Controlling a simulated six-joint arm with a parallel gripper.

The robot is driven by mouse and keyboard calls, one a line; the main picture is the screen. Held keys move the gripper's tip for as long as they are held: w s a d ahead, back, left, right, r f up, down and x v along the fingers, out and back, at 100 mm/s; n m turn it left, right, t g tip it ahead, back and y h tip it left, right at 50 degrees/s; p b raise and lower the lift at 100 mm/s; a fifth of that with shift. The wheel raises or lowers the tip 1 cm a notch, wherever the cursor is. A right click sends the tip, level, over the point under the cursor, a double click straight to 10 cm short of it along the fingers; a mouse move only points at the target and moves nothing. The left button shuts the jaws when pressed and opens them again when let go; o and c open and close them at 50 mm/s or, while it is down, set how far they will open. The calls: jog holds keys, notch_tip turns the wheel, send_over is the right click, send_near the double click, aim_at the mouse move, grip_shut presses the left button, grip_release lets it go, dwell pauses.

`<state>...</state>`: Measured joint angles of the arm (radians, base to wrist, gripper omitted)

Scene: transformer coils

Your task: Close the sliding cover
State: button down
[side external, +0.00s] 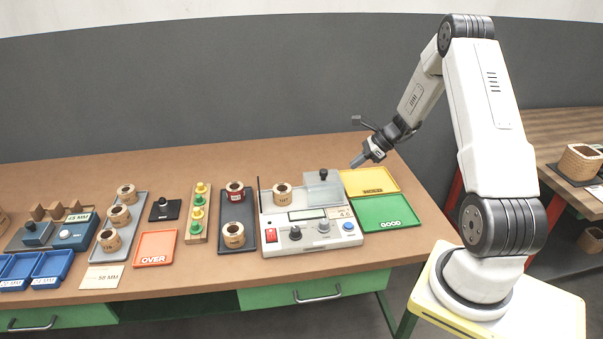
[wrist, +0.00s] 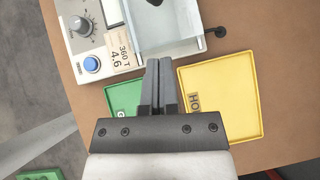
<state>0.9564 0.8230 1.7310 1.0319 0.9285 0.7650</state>
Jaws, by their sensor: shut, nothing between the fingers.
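The sliding cover (side external: 318,193) is a clear, pale box with a black knob (side external: 323,174) on top. It stands at the right end of the white tester (side external: 315,251), and a tan coil (side external: 282,197) sits uncovered to its left. In the wrist view the cover (wrist: 168,28) shows at the top, with its knob partly cut off by the frame edge. My gripper (side external: 357,163) is shut and empty, above and to the right of the cover, apart from it. Its fingers (wrist: 156,65) point toward the cover's near edge in the wrist view.
A yellow tray (side external: 370,181) and a green GOOD tray (side external: 385,212) lie right of the tester. A dark tray with coils (side external: 237,212) stands to its left. A black-ended peg (wrist: 219,32) sticks out beside the tester. The tabletop behind the tester is clear.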

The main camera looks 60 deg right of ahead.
aim_at(326, 176)
jog(key=w+a+f, duration=0.2)
jog(key=w, duration=0.1)
jog(key=shift+w+a, duration=0.15)
jog(key=shift+a, duration=0.1)
jog(key=shift+w+a, duration=0.45)
jog(key=shift+w, duration=0.2)
jog(key=w+a, duration=0.9)
jog(key=a, duration=0.1)
jog(key=shift+w, duration=0.4)
jog(key=shift+d, duration=0.15)
